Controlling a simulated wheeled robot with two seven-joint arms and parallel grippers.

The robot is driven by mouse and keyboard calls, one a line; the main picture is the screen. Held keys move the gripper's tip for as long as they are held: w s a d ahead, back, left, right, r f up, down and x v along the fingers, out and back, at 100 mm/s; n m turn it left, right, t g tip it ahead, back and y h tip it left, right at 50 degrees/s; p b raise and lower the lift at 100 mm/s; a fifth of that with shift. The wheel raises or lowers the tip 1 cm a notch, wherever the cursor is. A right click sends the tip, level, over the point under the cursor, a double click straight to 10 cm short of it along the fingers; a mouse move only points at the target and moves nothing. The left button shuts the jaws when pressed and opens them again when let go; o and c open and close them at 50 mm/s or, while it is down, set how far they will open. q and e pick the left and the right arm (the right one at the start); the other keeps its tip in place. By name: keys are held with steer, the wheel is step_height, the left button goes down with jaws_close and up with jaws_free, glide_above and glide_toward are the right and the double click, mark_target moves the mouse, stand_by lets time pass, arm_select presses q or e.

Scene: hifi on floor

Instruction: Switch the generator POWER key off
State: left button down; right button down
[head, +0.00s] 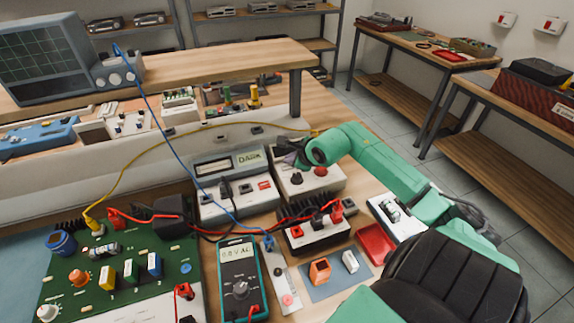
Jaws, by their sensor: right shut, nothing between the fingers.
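My right arm is green and reaches in from the right. Its dark right gripper (291,153) is shut and empty, over the back edge of a white box (328,188) with a dark knob (296,178) and a red round button (320,171). To its left stands a white unit with a display (248,159) and a small red key (264,185). I cannot read labels that tell which of the two is the generator, or the key's position. The gripper appears apart from the red key; contact with the knobbed box is unclear. My left gripper is out of view.
A teal multimeter (239,279) and a green circuit board (128,262) lie in front, joined by cables. A yellow cable (190,139) and a blue cable (176,150) arc across. A black finned box (318,230) and a red tray (376,243) stand near the arm.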

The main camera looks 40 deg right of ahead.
step_height(320, 180, up, 6)
steer(key=p, duration=0.3)
stand_by(0.3)
stand_by(0.4)
